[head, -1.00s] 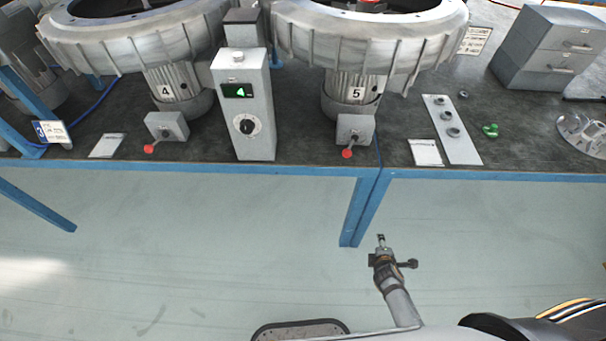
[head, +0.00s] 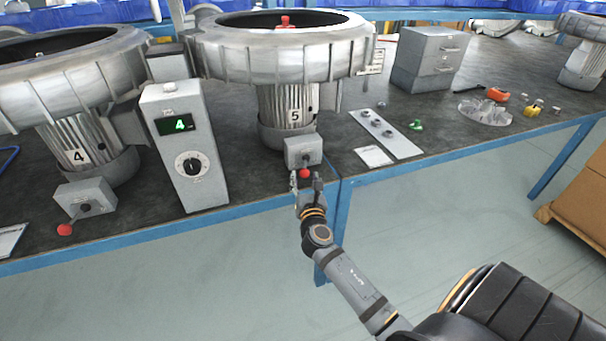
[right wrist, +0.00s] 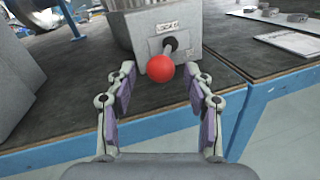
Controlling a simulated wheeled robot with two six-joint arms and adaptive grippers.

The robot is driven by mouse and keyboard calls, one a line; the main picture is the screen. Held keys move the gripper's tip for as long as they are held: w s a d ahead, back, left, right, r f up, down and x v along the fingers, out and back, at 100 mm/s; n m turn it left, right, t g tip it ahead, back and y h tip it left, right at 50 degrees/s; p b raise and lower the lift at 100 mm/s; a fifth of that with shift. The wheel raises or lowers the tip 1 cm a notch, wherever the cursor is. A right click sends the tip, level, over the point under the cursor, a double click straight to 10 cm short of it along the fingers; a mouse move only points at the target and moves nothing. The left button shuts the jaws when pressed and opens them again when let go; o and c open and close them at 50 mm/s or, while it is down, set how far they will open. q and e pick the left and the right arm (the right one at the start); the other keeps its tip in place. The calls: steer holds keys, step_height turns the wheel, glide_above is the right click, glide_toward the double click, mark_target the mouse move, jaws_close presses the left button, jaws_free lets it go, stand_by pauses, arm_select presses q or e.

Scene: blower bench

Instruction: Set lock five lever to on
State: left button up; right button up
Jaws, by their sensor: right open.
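The lock five box (head: 303,150) is a small grey box on the bench in front of the blower marked 5 (head: 287,108). Its lever has a red ball knob (head: 305,173) that hangs low at the box's front. In the right wrist view the red knob (right wrist: 160,68) sits between and just beyond the fingertips, in front of the labelled box (right wrist: 168,30). My right gripper (head: 306,180) is open, with a finger on each side of the knob; I cannot tell whether either finger touches it. My left gripper is not in view.
A grey control box with a green display reading 4 (head: 186,147) stands left of lock five. The lock four box (head: 86,200) with its red lever knob is further left. A plate with round fittings (head: 385,132) and a paper card (head: 373,156) lie to the right.

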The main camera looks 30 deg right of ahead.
mark_target(305, 168)
steer(key=shift+x, duration=1.5)
jaws_close()
